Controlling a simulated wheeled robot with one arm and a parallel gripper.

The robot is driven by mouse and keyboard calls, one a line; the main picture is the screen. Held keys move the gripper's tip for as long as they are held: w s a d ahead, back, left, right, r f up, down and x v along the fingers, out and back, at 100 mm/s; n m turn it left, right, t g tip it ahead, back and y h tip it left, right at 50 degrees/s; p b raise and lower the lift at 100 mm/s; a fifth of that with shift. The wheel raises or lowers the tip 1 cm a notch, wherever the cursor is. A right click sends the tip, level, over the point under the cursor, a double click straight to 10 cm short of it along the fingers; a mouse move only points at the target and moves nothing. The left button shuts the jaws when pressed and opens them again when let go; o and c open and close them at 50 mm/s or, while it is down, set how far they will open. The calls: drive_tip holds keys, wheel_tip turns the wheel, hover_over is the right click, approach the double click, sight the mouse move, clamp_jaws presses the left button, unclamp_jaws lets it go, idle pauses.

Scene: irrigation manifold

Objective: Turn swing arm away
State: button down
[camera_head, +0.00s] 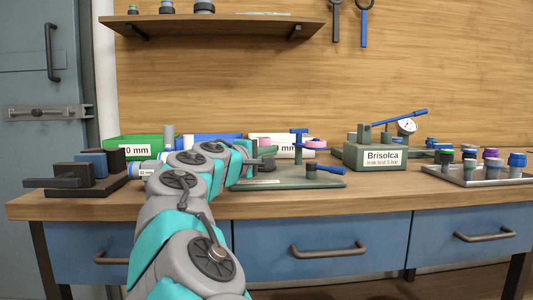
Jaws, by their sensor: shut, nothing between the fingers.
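A green fixture plate (300,184) lies on the bench in front of my arm's end. On it stands a green post with a blue top (298,132). A blue and pink round part (315,143) sits beside the post. A blue lever (327,169) points right, low over the plate. I cannot tell for sure which of these parts is the swing arm. My gripper (266,161) is at the left end of the fixture, small and partly hidden by my wrist. It is shut and empty, left of the post and lever. Whether it touches the fixture is unclear.
A dark clamp block (78,180) stands at the left. A green bin (120,147) and white-labelled bins are behind my arm. The Brisolca test box (375,157) with gauge and blue lever stands right of the fixture. A tray (485,177) of coloured fittings is far right.

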sight(303, 146)
drive_tip(key=x, duration=0.6)
drive_tip(key=shift+w+d, duration=0.25)
drive_tip(key=shift+s+d, duration=0.55)
drive_tip(key=shift+d, duration=0.35)
drive_tip(key=shift+s+d, duration=0.3)
drive_tip(key=shift+d, duration=0.55)
drive_tip(key=shift+s+d+n+t+y+p, duration=0.1)
drive_tip(key=shift+d+n+t+y+p, duration=0.1)
drive_tip(key=shift+d+n+t+y, duration=0.55)
drive_tip(key=shift+s+d+n+t+y+p, duration=0.1)
drive_tip(key=shift+d+n+t+y+p, duration=0.15)
drive_tip(key=shift+n+y, duration=0.5)
drive_tip(key=shift+r+y, duration=0.1)
drive_tip(key=shift+y, duration=0.4)
